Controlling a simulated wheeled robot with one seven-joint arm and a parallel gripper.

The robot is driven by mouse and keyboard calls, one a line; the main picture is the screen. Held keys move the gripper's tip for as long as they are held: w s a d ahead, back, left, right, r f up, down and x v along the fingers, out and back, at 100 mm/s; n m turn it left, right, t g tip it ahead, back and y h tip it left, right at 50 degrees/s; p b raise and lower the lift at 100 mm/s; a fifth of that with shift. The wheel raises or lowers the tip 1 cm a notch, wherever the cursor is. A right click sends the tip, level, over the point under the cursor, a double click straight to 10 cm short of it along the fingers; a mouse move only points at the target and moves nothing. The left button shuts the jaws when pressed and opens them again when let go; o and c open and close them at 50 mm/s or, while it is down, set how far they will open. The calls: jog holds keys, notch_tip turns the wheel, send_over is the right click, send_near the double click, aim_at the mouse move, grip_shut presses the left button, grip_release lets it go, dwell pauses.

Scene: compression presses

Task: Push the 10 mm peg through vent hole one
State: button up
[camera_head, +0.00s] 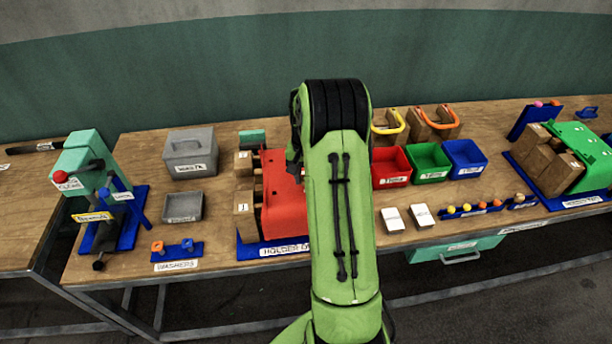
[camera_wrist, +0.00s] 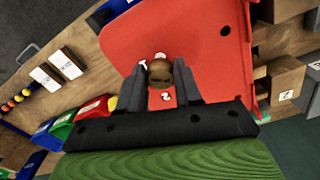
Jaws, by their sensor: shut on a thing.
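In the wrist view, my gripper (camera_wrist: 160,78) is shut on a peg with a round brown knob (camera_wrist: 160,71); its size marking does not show. The peg is over the red plate (camera_wrist: 208,60), and its lower end is hidden, so I cannot tell whether it is in a hole. A label "2" (camera_wrist: 166,97) shows on the plate between the fingers. A small white mark, partly hidden, lies beside the knob. I cannot make out vent hole one. In the head view, the red plate (camera_head: 283,200) stands on the blue holder base, partly behind my arm; my gripper is hidden there.
Brown blocks (camera_head: 244,210) flank the red plate on the left. Red, green (camera_head: 428,160) and blue bins stand right of my arm, with two white pads (camera_head: 421,216) in front. A blue rack (camera_head: 473,209) holds several coloured knobs. A green press (camera_head: 85,160) stands at the left.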

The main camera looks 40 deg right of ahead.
jog(key=shift+f+b, duration=0.4)
jog(key=shift+f, duration=0.1)
dwell(0.8)
jog(key=shift+r, duration=0.1)
jog(key=shift+r+p, duration=2.3)
jog(key=shift+r, duration=0.75)
jog(key=shift+f, duration=0.1)
